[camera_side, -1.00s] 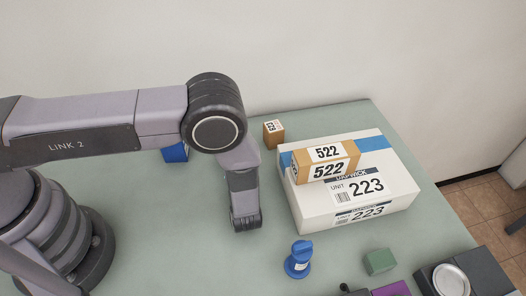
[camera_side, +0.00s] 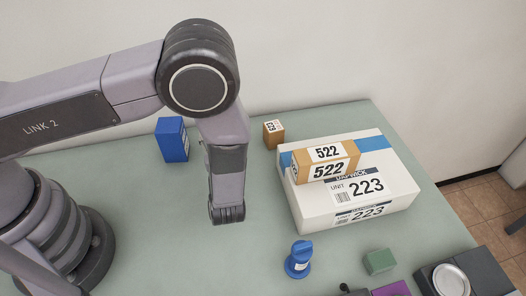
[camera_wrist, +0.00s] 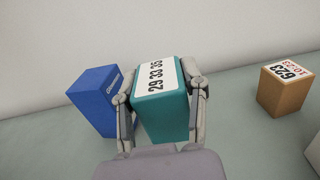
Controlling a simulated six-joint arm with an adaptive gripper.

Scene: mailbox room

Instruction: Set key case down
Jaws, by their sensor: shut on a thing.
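The key case seems to be the teal box (camera_wrist: 163,112) with a white label reading 29 33 35 on its top, in the wrist view. My gripper (camera_wrist: 162,92) is shut on it, with one finger on its left side and one on its right. In the side view, my wrist (camera_side: 227,190) hides the box. I cannot tell whether the box touches the table.
A blue box (camera_wrist: 97,98) stands close left of the teal box, also seen in the side view (camera_side: 172,139). A small brown box (camera_side: 273,134) is to the right. A white parcel (camera_side: 400,190) carries a 522 box (camera_side: 325,162). A blue stamp (camera_side: 298,260) stands in front. The green table (camera_side: 130,215) has free room.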

